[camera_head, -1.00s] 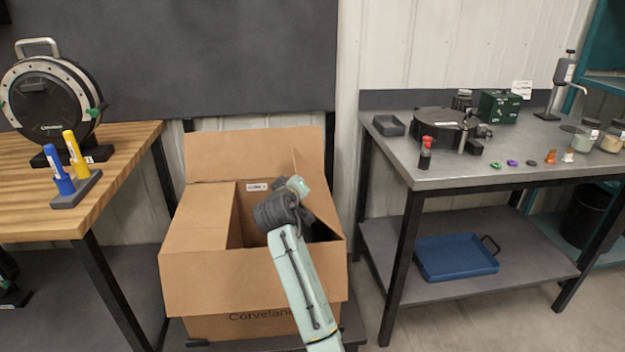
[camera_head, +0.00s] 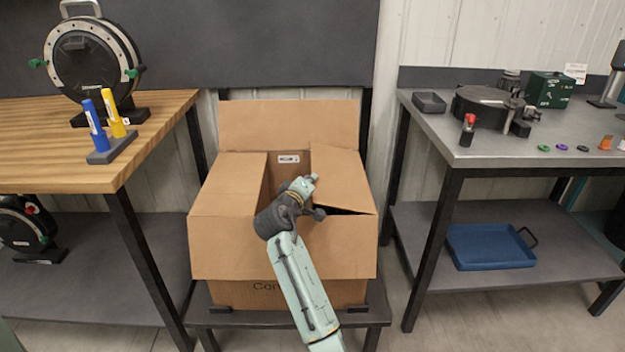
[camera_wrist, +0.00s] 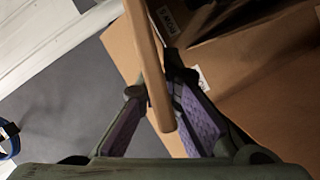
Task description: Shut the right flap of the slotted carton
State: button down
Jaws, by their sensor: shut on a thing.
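The brown slotted carton (camera_head: 285,248) stands open-topped on a low dark stand in the head view. Its right flap (camera_head: 341,175) leans inward over the right part of the opening, with a dark gap under its near edge. The left flap (camera_head: 230,185) lies folded in over the left side. The back flap (camera_head: 288,125) stands up, and the front flap hangs down the front. In the wrist view my gripper (camera_wrist: 163,95) is shut on the right flap, seen edge-on (camera_wrist: 150,65) between the purple finger pads. In the head view my wrist hides most of the fingers.
A wooden bench (camera_head: 150,160) with two markers and a round reel stands at the left. A grey metal table (camera_head: 500,150) stands at the right, with a blue tray (camera_head: 490,247) on its lower shelf. The carton fills much of the space between them.

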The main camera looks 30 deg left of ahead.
jog(key=shift+f, duration=0.15)
jog(key=c, duration=1.8)
grip_release()
jog(key=shift+c, duration=0.2)
jog(key=shift+s, duration=0.1)
jog(key=v, duration=1.1)
jog(key=shift+s+d, duration=0.15)
jog(key=shift+s, duration=0.2)
jog(key=shift+c, duration=0.3)
